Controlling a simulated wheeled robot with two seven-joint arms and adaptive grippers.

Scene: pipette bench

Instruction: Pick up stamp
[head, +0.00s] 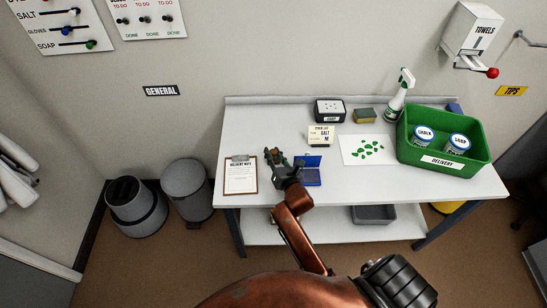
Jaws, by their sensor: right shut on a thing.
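My right gripper (276,157) reaches over the white table, between the clipboard and the blue ink pad. It is shut on a small dark thing, most likely the stamp, which the fingers largely hide. I cannot make out the stamp's own shape or whether its base touches the table. The open blue ink pad (311,177) lies right beside the gripper, partly behind my wrist. My left gripper is not in view.
A clipboard (241,181) lies left of the gripper. Behind stand a cream box (320,135), a black box (330,110), a sponge (365,116) and a spray bottle (399,97). A spotted sheet (350,158) and green crate (475,164) with two cans are at right.

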